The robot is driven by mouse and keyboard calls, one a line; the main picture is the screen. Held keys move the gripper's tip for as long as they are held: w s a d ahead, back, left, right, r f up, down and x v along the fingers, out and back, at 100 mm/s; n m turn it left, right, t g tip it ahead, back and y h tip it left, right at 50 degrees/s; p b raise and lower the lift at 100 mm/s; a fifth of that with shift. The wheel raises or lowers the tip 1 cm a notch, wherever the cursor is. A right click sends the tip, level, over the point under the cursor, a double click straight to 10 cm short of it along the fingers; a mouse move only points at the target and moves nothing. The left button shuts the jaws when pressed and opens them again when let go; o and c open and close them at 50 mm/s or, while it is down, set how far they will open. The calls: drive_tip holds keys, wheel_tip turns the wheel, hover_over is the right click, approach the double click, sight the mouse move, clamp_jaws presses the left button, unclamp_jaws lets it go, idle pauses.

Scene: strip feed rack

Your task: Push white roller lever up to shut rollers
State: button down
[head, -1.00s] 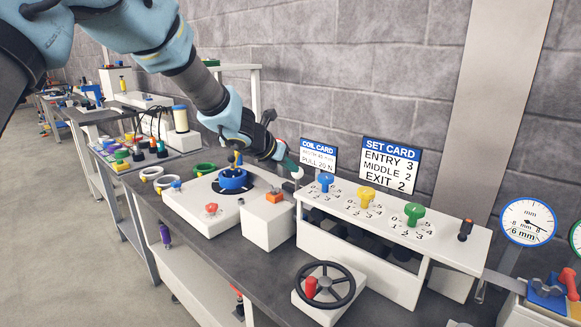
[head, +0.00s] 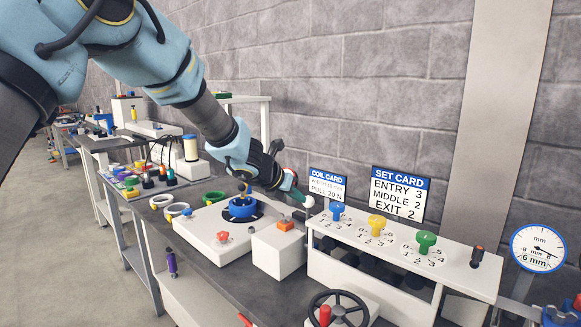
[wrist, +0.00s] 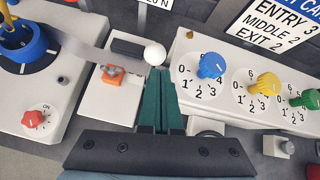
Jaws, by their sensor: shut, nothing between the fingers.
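The white ball knob of the roller lever (head: 308,201) stands at the left end of the white roller housing. In the wrist view the white knob (wrist: 154,54) sits at the end of a short dark bar. My gripper (head: 297,194) is shut and empty, its green fingertips beside the knob in the head view. In the wrist view my gripper's closed fingertips (wrist: 159,72) lie just below the knob in the picture. I cannot tell whether they touch it. The white roller housing (head: 400,262) carries blue, yellow and green dials; its dark rollers are partly hidden beneath.
A white box with an orange block (head: 285,225) stands left of the housing. A blue spool (head: 242,207) sits on a white unit further left. A black handwheel (head: 338,309) is in front. The set card (head: 398,193) and coil card (head: 326,185) stand behind.

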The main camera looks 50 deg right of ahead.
wheel_tip(320, 180, up, 10)
drive_tip(key=p, duration=0.5)
drive_tip(key=shift+s+a, duration=0.15)
drive_tip(key=shift+a, duration=0.3)
drive_tip(key=w+a+f+n+t+y, duration=0.15)
drive_tip(key=w+a+n+t, duration=0.35)
drive_tip(key=w+a+n, duration=1.05)
drive_tip(key=w+a+f+n+t+y+b, duration=0.15)
drive_tip(key=w+a+n, duration=0.3)
drive_tip(key=a, duration=0.45)
drive_tip(key=w+a+f+n+y, duration=0.1)
drive_tip(key=w+a+n+y, duration=0.1)
drive_tip(key=w+a+n, duration=0.45)
drive_tip(key=s+a+f+n+y, duration=0.2)
drive_tip(key=a+n, duration=0.3)
drive_tip(key=a, duration=0.5)
drive_tip(key=s+a+f+n+y, duration=0.2)
drive_tip(key=a+n, duration=0.3)
drive_tip(key=a, duration=0.4)
drive_tip(key=s+a+f+n+g, duration=0.2)
drive_tip(key=s+a+n, duration=0.4)
drive_tip(key=a+n, duration=0.1)
drive_tip(key=s+a+f+n+g+y+b, duration=0.1)
drive_tip(key=s+a+f+n+g, duration=0.1)
drive_tip(key=s+a+n, duration=0.5)
drive_tip(key=shift+s+a+n+g, duration=0.15)
drive_tip(key=shift+s+n+g, duration=0.05)
drive_tip(key=shift+n+g, duration=0.2)
